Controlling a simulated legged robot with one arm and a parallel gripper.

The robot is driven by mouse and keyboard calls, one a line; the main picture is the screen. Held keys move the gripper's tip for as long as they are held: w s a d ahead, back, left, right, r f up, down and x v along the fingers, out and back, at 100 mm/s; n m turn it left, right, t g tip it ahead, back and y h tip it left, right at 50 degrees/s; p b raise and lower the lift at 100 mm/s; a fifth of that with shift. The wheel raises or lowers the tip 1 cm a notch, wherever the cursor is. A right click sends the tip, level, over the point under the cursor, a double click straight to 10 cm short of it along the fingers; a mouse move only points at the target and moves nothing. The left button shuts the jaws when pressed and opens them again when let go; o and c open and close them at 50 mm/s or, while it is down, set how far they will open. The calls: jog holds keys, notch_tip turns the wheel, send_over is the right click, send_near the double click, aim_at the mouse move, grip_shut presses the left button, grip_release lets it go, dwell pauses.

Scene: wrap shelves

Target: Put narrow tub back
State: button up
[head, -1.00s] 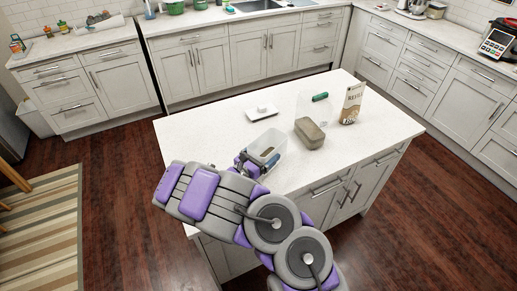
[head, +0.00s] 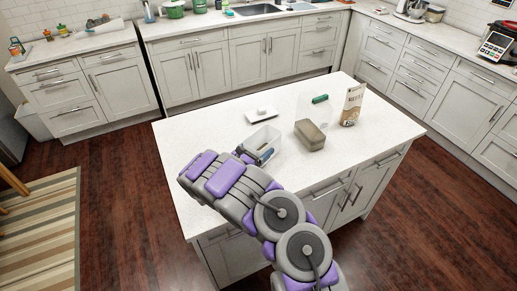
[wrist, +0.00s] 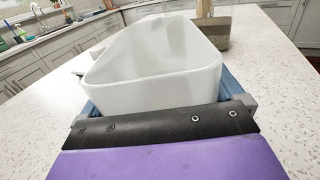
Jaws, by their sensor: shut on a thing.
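The narrow tub (head: 264,136), whitish, translucent and open-topped, is at the island's left middle in the head view. It fills the middle of the wrist view (wrist: 155,80), upright, and looks empty in the part I see. My gripper (head: 256,156) is shut on the tub, with blue-grey fingers along its sides in the wrist view (wrist: 160,98). My arm hides part of the gripper in the head view. I cannot tell whether the tub touches the counter.
The white island top (head: 200,135) is clear at left. A flat white item with a knob (head: 262,114) lies just behind the tub. A grey-brown block (head: 310,136), a clear container with a green part (head: 319,99) and a printed bag (head: 352,105) stand to the right.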

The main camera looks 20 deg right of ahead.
jog(key=o, duration=0.9)
jog(key=shift+a, duration=0.15)
jog(key=p+v, duration=0.1)
jog(key=v, duration=1)
jog(key=shift+s+a+p, duration=0.25)
jog(key=shift+a+p, duration=0.1)
